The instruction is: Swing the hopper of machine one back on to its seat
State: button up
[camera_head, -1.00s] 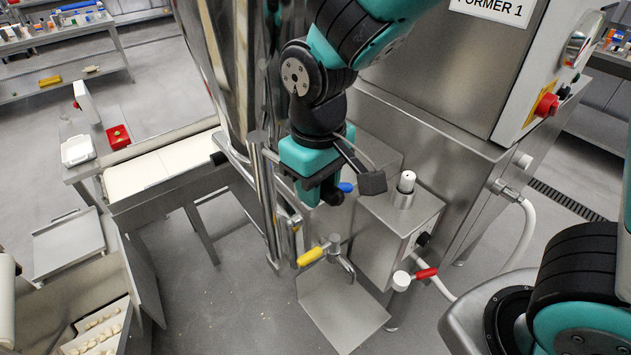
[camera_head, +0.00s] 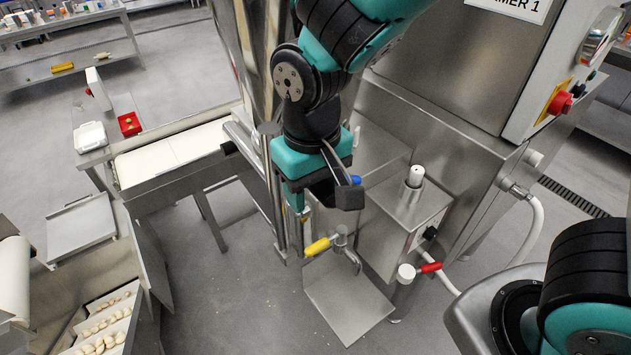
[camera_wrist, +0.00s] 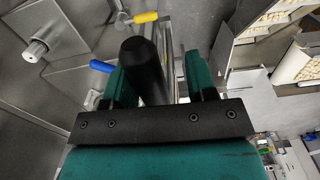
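The hopper of machine one seems to be the tall shiny metal body (camera_head: 262,45) at the upper left of the machine, partly behind my arm. The machine's housing (camera_head: 455,65) carries a cut-off label ending in "1". My gripper (camera_head: 294,197) points down beside the upright metal posts below the hopper. In the wrist view, a black rounded handle (camera_wrist: 146,72) stands between the two teal fingers of my gripper (camera_wrist: 160,82). It is close to the left finger, with a gap on the right, so the fingers look open around it. The seat cannot be made out.
A yellow-handled tap (camera_head: 318,246), a red-handled valve (camera_head: 430,267) and a white-capped post (camera_head: 415,177) stand right of and below my gripper. A white conveyor (camera_head: 175,155) lies left. Trays of pasta (camera_head: 105,325) are at the lower left. Floor between is clear.

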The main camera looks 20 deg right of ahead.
jog(key=shift+o, duration=0.6)
jog(key=shift+w+d, duration=0.1)
jog(key=shift+d, duration=0.05)
jog(key=shift+r, duration=0.1)
jog(key=shift+r+p, duration=0.3)
jog(key=shift+p, duration=0.05)
notch_tip(320, 180, up, 8)
jog(key=p, duration=0.7)
jog(key=shift+r+p, duration=0.25)
jog(key=shift+p, duration=0.1)
jog(key=shift+f, duration=0.1)
